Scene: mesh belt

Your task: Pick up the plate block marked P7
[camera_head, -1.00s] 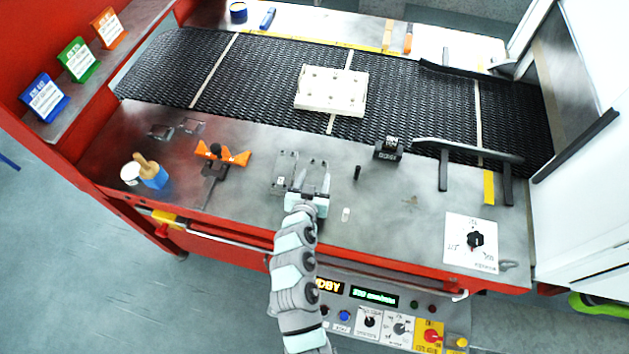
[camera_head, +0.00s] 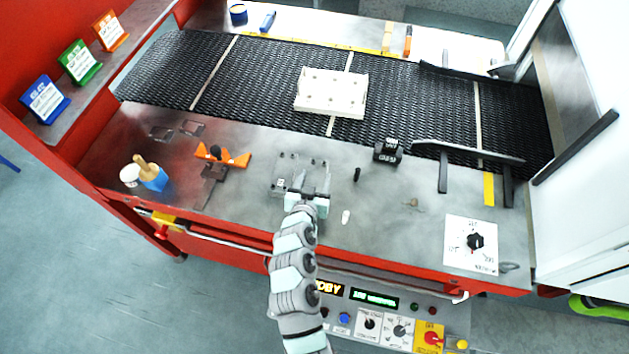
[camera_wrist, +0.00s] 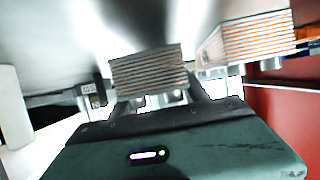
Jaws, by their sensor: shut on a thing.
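My gripper (camera_head: 307,194) is low over the near part of the steel bench, at the front edge of a grey metal plate group (camera_head: 288,165) with small studs on top. In the wrist view a block with a layered, striped edge (camera_wrist: 150,70) sits between my fingers (camera_wrist: 152,100), and they are shut on it. A second layered block (camera_wrist: 258,38) is to its right in that view. No P7 mark is readable, so I cannot tell which block is held. The gripper hides part of the plates in the head view.
A white block with holes (camera_head: 331,93) lies on the black mesh belt (camera_head: 260,75). An orange-handled clamp (camera_head: 222,155) is to the left, a black stamp-like block (camera_head: 387,151) to the right. A white dial panel (camera_head: 470,243) lies further right.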

